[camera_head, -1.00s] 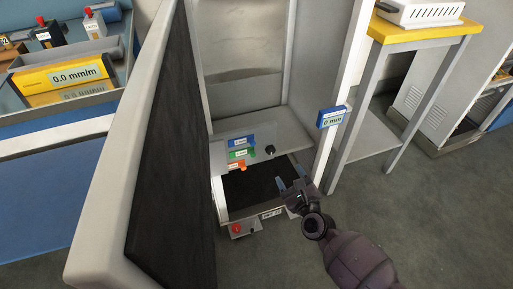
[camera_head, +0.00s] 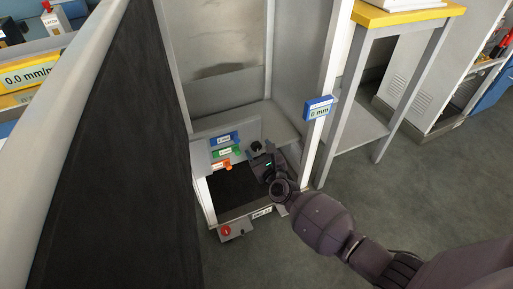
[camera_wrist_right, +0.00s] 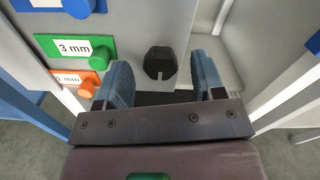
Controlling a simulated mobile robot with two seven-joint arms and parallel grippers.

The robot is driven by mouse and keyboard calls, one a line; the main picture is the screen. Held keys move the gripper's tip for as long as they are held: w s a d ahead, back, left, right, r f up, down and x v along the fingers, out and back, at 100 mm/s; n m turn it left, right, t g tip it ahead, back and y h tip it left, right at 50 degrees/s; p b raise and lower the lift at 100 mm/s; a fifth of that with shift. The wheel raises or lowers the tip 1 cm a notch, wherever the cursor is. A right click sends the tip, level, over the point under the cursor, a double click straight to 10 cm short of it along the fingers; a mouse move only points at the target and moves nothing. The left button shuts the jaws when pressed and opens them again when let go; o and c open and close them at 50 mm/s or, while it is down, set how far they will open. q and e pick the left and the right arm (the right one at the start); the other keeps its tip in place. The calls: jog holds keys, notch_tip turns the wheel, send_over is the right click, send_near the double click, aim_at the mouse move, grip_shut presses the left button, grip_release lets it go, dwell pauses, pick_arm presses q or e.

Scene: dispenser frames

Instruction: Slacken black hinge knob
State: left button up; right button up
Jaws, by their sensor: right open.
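The black hinge knob (camera_wrist_right: 160,63) sits on the grey panel, right of the green plate. In the head view the black knob (camera_head: 256,146) shows just beyond my right gripper (camera_head: 258,158). In the right wrist view my right gripper (camera_wrist_right: 162,80) is open, with one blue finger on each side of the knob's line. The knob appears between and ahead of the fingertips. I cannot tell whether the fingers touch it. My left gripper is not in view.
Blue (camera_head: 224,138), green (camera_head: 227,151) and orange (camera_head: 221,164) labelled plates sit left of the knob. A blue "0 mm" display (camera_head: 318,108) is on the frame's right post. A large dark panel (camera_head: 115,150) stands at left. A red knob (camera_head: 226,230) is low in front.

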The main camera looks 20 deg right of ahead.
jog(key=shift+w, duration=0.8)
jog(key=c, duration=0.9)
jog(key=shift+c, duration=0.2)
